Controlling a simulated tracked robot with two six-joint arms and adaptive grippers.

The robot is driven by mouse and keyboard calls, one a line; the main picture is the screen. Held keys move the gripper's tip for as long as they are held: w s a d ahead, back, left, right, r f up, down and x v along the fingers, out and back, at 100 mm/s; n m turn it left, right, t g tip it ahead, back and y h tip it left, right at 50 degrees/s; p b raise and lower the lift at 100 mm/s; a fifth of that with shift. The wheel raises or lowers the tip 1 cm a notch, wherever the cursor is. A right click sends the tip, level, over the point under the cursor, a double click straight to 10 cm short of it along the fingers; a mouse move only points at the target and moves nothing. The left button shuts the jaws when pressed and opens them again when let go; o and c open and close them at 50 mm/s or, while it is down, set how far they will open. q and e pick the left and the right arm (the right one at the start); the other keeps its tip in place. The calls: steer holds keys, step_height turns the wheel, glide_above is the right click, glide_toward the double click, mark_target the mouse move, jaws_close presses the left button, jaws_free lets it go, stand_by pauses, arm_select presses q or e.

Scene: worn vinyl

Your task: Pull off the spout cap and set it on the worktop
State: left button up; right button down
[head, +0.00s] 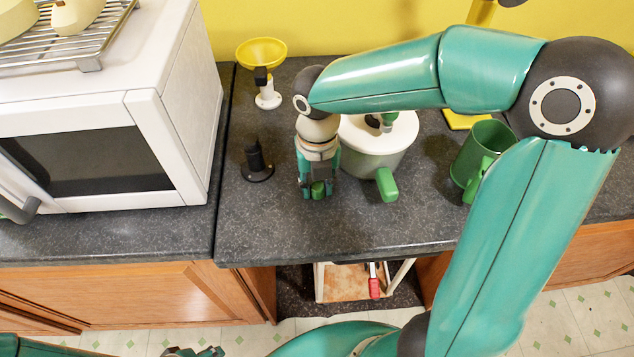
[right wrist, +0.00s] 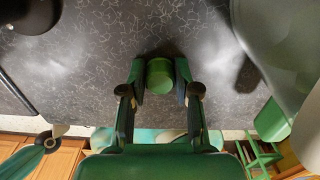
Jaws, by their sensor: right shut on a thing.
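The spout cap is a small green cylinder (head: 318,190), also seen in the right wrist view (right wrist: 160,76). My right gripper (head: 318,194) points down and is shut on it, with a finger on each side (right wrist: 160,70). The cap is over the front part of the dark speckled worktop (head: 300,235); whether it touches the top I cannot tell. A white pot (head: 362,143) with a green handle stands just right of the gripper, partly hidden by my arm. Part of my left gripper (head: 195,352) shows at the bottom edge; its fingers are cut off.
A black post on a round base (head: 257,166) stands left of the gripper. Behind it is a yellow funnel (head: 262,53) on a white stand. A green mug (head: 482,152) is at right, a white microwave (head: 165,120) at left. The worktop's front strip is clear.

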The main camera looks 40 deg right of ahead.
steer(key=c, duration=0.8)
jaws_free()
steer(key=shift+o, duration=0.2)
steer(key=shift+r, duration=0.1)
steer(key=shift+r+p, duration=3.75)
steer(key=shift+r, duration=0.2)
step_height(320, 180, up, 12)
